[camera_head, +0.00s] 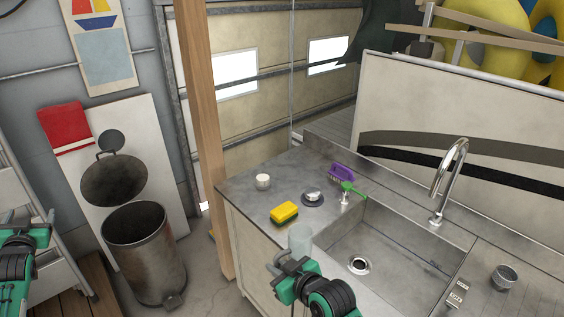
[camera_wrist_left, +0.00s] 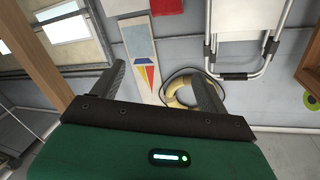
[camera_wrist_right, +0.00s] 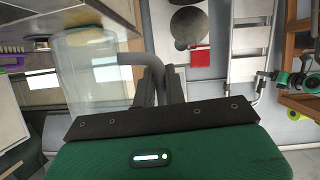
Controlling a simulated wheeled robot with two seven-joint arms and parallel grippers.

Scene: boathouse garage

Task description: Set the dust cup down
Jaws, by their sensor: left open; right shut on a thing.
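The dust cup (camera_head: 300,238) is a clear, pale cylinder. It is upright in the head view, by the front edge of the steel counter (camera_head: 245,190), in front of the sink's left end. In the right wrist view the dust cup (camera_wrist_right: 85,75) fills the upper left, with a grey curved handle (camera_wrist_right: 130,60). My right gripper (camera_head: 289,262) is shut on that handle; it also shows in the right wrist view (camera_wrist_right: 160,88). I cannot tell whether the cup's base touches anything. My left gripper (camera_wrist_left: 160,88) is open and empty, far left of the counter in the head view.
The sink (camera_head: 385,250) has a tall tap (camera_head: 448,185). An open metal bin (camera_head: 145,255) stands left. The counter's front-left corner is clear.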

